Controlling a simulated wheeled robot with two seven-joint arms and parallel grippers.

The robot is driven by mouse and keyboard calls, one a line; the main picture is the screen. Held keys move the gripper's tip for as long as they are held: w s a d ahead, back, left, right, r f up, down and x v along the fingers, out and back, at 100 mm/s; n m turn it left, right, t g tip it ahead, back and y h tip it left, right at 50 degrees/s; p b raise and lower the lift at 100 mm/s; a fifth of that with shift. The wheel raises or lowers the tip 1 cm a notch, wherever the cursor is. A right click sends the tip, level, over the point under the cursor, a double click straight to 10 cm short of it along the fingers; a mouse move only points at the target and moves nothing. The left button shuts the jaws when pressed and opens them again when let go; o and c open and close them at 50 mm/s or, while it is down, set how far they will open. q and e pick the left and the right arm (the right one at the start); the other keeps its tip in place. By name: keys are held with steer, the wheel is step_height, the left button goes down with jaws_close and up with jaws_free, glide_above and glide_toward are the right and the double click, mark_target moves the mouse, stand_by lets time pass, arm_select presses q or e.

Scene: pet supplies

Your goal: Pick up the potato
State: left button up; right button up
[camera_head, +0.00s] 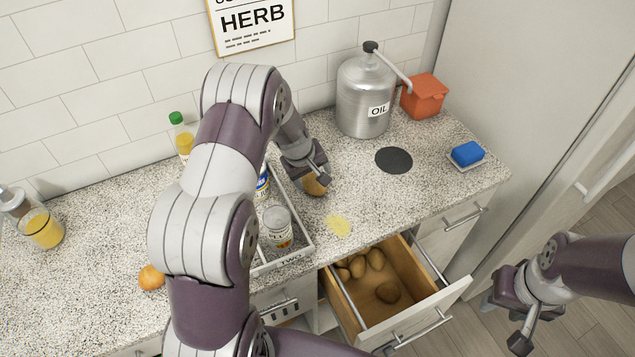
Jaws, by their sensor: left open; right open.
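A brown potato (314,186) is on the speckled counter, partly hidden by my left gripper. My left gripper (308,184) reaches down over it from above, open, with its fingers close around it. I cannot tell whether they touch it. Several more potatoes (388,292) lie in the open drawer (408,299) below the counter edge. My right gripper (506,324) is open and empty, to the right of the drawer above the floor.
A white tray (306,243) with a jar (277,226) stands left of the potato, partly behind my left arm. An oil can (364,98), orange box (425,97), dark disc (394,160) and blue sponge (467,153) are to the right. A yellow spill (338,226) lies in front.

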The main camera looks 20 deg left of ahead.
mark_target(312, 179)
arm_select(q)
steer(key=x, duration=0.2)
steer(key=a+p+x, duration=0.1)
steer(key=x, duration=0.1)
steer(key=shift+w+f, duration=0.2)
steer(key=shift+f, duration=0.05)
steer(key=shift+d, duration=0.15)
steer(key=shift+c, duration=0.7)
steer(key=c, duration=0.8)
steer(key=shift+r, duration=0.1)
